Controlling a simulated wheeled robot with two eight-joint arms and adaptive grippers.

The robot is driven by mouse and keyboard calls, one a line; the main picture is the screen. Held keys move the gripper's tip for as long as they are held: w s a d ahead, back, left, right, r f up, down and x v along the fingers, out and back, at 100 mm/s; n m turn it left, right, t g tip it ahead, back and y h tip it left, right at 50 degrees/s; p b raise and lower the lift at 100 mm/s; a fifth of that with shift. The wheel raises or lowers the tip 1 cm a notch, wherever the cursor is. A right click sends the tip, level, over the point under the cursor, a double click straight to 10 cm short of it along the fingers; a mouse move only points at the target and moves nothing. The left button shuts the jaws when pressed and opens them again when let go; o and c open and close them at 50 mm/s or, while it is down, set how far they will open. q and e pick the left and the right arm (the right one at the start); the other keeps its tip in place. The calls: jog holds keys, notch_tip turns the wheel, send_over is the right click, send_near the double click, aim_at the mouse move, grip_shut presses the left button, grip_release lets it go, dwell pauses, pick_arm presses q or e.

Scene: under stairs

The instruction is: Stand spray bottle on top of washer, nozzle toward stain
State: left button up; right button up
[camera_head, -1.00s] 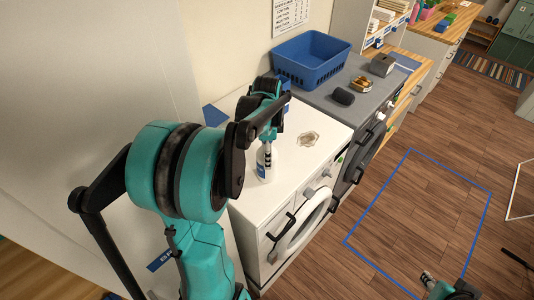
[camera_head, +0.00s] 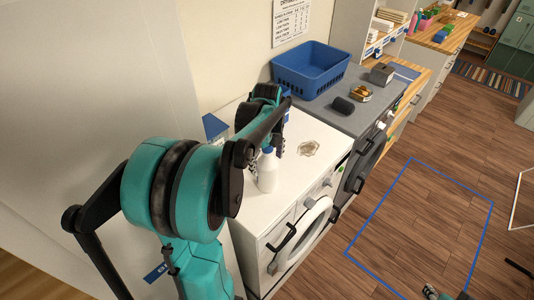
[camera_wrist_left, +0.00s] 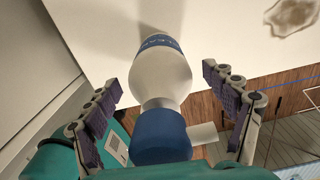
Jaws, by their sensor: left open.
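The white spray bottle (camera_head: 268,178) with a blue cap stands upright on the white washer (camera_head: 309,175), near its front left. In the left wrist view the bottle (camera_wrist_left: 160,78) is between the fingers, with gaps on both sides; its white nozzle (camera_wrist_left: 203,133) points right. The brown stain (camera_head: 308,148) is on the washer top, right of the bottle; it also shows at the wrist view's upper right (camera_wrist_left: 292,14). My left gripper (camera_wrist_left: 160,88) is open around the bottle from above. My right gripper (camera_head: 432,292) barely shows at the bottom edge; its jaws are unclear.
A blue box (camera_head: 215,127) is behind the bottle. A grey dryer (camera_head: 336,118) adjoins the washer on the right, with a blue basket (camera_head: 311,70), a dark roll (camera_head: 343,105) and small items on top. Blue tape outlines open floor (camera_head: 425,225).

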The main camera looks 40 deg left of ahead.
pick_arm(q)
notch_tip(320, 180, up, 11)
jog(key=shift+r, duration=0.15)
pick_arm(e)
jog(key=shift+d, duration=0.1)
